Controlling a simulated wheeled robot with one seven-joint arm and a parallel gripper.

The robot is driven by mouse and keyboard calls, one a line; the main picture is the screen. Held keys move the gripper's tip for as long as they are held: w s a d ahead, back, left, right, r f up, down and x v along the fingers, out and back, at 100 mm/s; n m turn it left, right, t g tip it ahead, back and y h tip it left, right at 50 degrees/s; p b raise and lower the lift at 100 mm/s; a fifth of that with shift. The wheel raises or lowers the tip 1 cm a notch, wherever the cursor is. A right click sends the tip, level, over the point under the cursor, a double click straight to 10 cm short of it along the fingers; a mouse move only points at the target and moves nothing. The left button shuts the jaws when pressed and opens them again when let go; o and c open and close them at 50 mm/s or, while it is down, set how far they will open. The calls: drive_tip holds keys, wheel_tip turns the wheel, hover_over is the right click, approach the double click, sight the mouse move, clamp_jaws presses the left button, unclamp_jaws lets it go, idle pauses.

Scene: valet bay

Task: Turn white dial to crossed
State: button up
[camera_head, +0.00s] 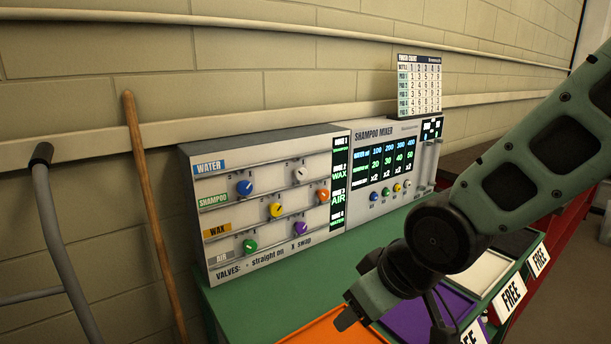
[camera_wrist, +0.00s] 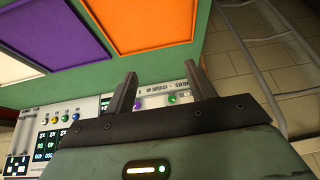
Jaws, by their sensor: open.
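The white dial (camera_head: 300,174) is small and round, at the upper right of the valve panel (camera_head: 262,258) in the head view, between the water and shampoo lines. Its setting is too small to read. The panel's legend marks a dash as straight on and X as swap. My gripper (camera_head: 350,312) is open and empty, low in front of the panel over the green counter, well apart from the white dial. In the wrist view my gripper (camera_wrist: 160,85) has its two fingers spread, with the purple dial (camera_wrist: 138,103) and green dial (camera_wrist: 172,99) beyond. I cannot see the white dial there.
Blue (camera_head: 244,188), orange (camera_head: 323,195) and yellow (camera_head: 275,210) dials sit close around it. A shampoo mixer (camera_head: 362,208) stands right of the panel. Orange (camera_head: 335,330) and purple (camera_head: 425,317) trays lie below. A wooden pole (camera_head: 152,215) leans at left.

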drive_tip(key=w+a+r+t+y, duration=0.1)
drive_tip(key=w+t+y, duration=0.15)
drive_tip(key=w, duration=0.45)
drive_tip(key=w+r+t+y, duration=0.1)
drive_tip(key=w+t, duration=0.2)
drive_tip(key=w, duration=0.5)
drive_tip(key=t+y, duration=0.3)
drive_tip(key=t, duration=0.2)
approach(302, 173)
drive_tip(key=p+x, duration=0.5)
drive_tip(key=x, duration=0.3)
drive_tip(key=shift+w, duration=0.15)
drive_tip(key=c, duration=1)
